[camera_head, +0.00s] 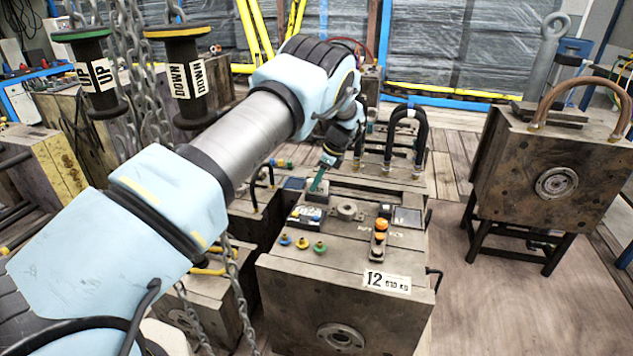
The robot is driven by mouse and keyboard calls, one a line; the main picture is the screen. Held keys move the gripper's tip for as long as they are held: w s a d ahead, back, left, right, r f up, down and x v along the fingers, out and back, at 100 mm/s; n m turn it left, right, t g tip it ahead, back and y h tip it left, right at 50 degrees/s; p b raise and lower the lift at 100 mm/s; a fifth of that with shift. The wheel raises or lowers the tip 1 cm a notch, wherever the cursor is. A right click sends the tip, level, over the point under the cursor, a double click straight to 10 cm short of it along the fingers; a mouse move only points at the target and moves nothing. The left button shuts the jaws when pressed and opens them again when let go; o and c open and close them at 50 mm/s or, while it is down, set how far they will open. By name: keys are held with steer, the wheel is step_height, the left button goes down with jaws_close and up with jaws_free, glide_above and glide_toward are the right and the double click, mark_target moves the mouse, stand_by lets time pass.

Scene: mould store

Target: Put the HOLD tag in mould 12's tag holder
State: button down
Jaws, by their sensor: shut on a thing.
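Mould 12 (290,287) is a large brown steel block in the middle, with a white "12" label on its front edge. My gripper (322,172) is above the far left part of its top, small and partly hidden by my arm. It is shut on a thin green strip (317,182), likely the HOLD tag; no lettering on it is readable. The strip's lower end is at a small dark block (314,196) on the mould top, possibly the tag holder. I cannot tell whether the strip is inside it or just above it.
On the mould top are a black box (307,216), coloured fittings (302,243) and an orange-topped part (380,228). Black hoses (420,138) arch behind. UP and DOWN pendants (184,80) and chains hang at left. Another mould (500,165) stands on a rack at right, with clear floor between.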

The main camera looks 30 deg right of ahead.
steer(key=c, duration=0.7)
jaws_free()
steer(key=shift+o, duration=0.2)
steer(key=b+v, duration=0.1)
steer(key=v, duration=0.9)
steer(key=shift+r, duration=0.4)
